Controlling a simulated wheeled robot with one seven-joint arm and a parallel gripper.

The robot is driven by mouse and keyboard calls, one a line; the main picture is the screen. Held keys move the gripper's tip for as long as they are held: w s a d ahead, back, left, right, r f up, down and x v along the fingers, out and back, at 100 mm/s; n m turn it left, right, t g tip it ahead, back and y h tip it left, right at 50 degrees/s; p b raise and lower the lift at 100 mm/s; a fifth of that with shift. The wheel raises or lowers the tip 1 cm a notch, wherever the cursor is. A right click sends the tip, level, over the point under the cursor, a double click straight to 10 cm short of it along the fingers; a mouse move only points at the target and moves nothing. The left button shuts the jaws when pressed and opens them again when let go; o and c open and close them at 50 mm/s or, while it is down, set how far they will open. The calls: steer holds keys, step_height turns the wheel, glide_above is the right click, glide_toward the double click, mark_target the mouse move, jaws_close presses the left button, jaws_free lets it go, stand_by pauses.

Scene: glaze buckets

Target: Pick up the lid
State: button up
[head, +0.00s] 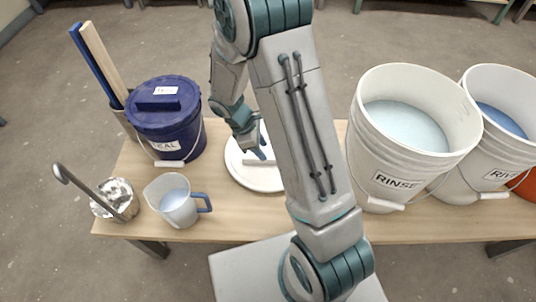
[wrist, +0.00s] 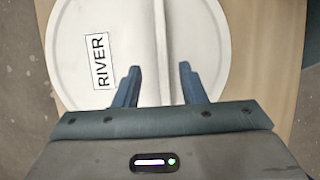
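A white round lid (head: 240,172) lies on the wooden table in the middle of the head view, partly hidden behind my arm. In the wrist view the lid (wrist: 205,50) fills most of the upper picture, with a "RIVER" label and a raised handle bar (wrist: 161,40). My gripper (head: 262,150) is over the lid. In the wrist view my gripper (wrist: 159,76) is open, with one finger on each side of the handle bar; I see a gap on both sides. I cannot tell how far the fingertips are above the lid.
An open "RINSE" bucket (head: 395,165) and an open "RIVER" bucket (head: 500,165) stand at the right. A lidded dark blue bucket (head: 165,125), a jug (head: 178,205) and a foil-topped container with a ladle (head: 118,200) stand left. The table (head: 225,222) is bare in front of the lid.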

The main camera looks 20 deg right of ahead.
mark_target(254, 174)
steer(key=shift+b+x, duration=0.95)
steer(key=shift+x, duration=1.5)
steer(key=shift+s+a+f, duration=0.1)
steer(key=shift+f, duration=0.1)
jaws_close()
